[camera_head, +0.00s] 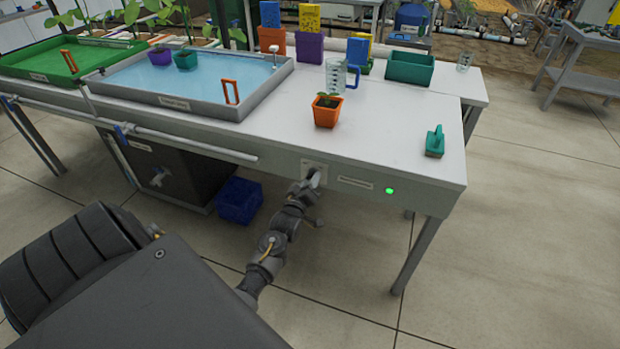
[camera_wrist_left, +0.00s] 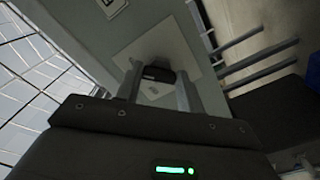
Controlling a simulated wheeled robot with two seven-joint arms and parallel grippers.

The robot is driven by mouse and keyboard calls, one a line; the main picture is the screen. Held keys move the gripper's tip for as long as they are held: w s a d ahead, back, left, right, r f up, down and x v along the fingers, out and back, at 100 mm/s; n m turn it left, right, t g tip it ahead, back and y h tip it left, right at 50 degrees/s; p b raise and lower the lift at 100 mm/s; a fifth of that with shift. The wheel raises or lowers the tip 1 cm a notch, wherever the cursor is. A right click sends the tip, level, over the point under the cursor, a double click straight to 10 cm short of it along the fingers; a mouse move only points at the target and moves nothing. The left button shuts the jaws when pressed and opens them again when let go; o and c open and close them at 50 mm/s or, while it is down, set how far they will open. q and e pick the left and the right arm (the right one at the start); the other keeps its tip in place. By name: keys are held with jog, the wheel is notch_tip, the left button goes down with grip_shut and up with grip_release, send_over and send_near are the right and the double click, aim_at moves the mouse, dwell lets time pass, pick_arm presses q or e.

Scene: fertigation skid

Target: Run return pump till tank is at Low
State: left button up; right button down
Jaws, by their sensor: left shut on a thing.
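My left gripper (camera_head: 311,183) is at the front panel of the white bench, on a small switch with a pale plate (camera_head: 316,165). In the left wrist view the fingers (camera_wrist_left: 158,82) are shut on the switch's black knob (camera_wrist_left: 157,72). A green lamp (camera_head: 390,190) glows on the panel to the right, past a label strip (camera_head: 355,183). The dark tank (camera_head: 150,170) stands under the bench with a tap on its front; its level cannot be read. A grey tray of blue water (camera_head: 185,101) sits on the bench. My right gripper is not in view.
A green tray (camera_head: 55,76) is at the far left. An orange plant pot (camera_head: 326,112), a clear jug (camera_head: 335,76) and a green scrubber (camera_head: 435,142) stand on the bench. A blue crate (camera_head: 239,200) is on the floor. A white pipe runs along the bench front.

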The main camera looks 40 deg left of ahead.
pick_arm(q)
jog(key=o, duration=1)
jog(key=shift+s, duration=0.1)
jog(key=v, duration=1)
jog(key=shift+s+d, duration=0.2)
jog(key=shift+s, duration=0.05)
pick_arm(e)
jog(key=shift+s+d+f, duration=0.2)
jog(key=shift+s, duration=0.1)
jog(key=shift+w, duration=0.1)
